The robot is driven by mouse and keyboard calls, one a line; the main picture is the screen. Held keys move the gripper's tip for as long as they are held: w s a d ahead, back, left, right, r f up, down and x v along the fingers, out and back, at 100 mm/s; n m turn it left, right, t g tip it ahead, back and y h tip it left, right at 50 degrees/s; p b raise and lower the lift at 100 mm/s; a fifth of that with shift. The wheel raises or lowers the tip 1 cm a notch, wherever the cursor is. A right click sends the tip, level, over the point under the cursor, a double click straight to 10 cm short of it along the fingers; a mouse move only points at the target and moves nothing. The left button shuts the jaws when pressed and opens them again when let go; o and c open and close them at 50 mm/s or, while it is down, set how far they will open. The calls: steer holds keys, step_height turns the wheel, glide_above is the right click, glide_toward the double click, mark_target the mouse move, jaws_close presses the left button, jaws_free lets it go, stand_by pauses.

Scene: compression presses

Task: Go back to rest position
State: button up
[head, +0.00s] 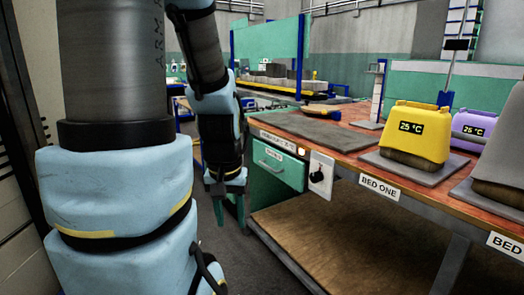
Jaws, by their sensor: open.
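My gripper (229,212) hangs at the end of my arm, left of the workbench and pointing down. Its green fingers are apart and nothing shows between them. It is in front of the bench's left end, beside the green drawer (278,168). The large blue and grey links of my arm fill the left of the head view and hide what is behind them.
The workbench (345,150) has a grey mat (305,130), a yellow press labelled 25 °C (415,132) on a grey plate, and a purple one (471,131). Grey floor (222,262) is open left of the bench.

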step_height(320, 180, up, 15)
steer(key=p, duration=1.4)
steer(key=shift+w+d+r, duration=0.15)
steer(key=shift+r, duration=0.05)
stand_by(0.8)
